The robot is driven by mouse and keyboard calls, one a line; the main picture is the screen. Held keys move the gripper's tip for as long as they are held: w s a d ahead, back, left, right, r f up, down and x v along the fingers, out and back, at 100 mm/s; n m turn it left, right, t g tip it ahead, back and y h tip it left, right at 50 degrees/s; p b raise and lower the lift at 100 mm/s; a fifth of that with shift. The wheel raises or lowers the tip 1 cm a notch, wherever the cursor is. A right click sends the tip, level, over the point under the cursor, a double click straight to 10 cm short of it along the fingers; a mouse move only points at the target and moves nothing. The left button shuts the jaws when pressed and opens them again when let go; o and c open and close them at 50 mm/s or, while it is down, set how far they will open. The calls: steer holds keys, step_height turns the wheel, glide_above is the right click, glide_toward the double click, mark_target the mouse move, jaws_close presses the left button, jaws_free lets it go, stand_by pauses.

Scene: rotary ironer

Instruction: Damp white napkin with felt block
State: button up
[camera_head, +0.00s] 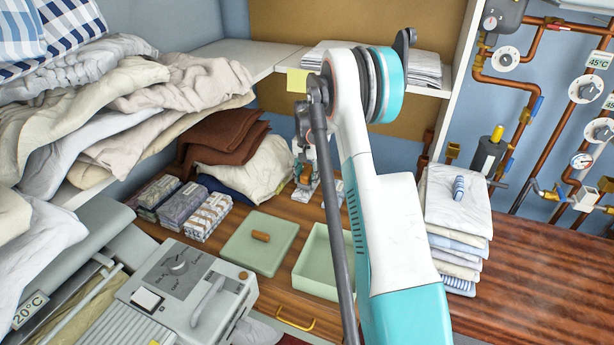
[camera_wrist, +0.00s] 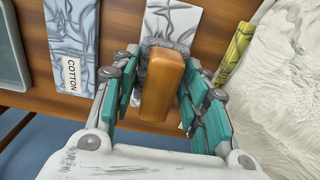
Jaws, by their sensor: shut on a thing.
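My gripper (camera_wrist: 160,95) is shut on an orange-brown block (camera_wrist: 163,85), which stands between its teal finger pads. In the head view my gripper (camera_head: 304,165) is small and partly hidden by my arm, over the back of the wooden counter. Below the block in the wrist view is a white card-like piece with grey marbling (camera_wrist: 172,22). I cannot tell whether the block touches it, and no felt face is clear. Crumpled white cloth (camera_wrist: 285,70) lies to the right. Folded whitish cloths (camera_head: 455,195) are stacked on the counter at right; I cannot tell which cloth is the napkin.
A piece labelled COTTON (camera_wrist: 75,45) and a yellow strip (camera_wrist: 238,48) lie beside my gripper. A green lid (camera_head: 245,250) and an open green box (camera_head: 310,275) stand in front. The ironer (camera_head: 190,290) is at lower left. Bare counter (camera_head: 540,280) shows at right, below pipes (camera_head: 535,70).

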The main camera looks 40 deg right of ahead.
steer(key=shift+f+b, duration=0.3)
steer(key=shift+f, duration=0.1)
stand_by(1.4)
steer(key=shift+r, duration=0.1)
steer(key=shift+r+p, duration=1.8)
steer(key=shift+r, duration=1.65)
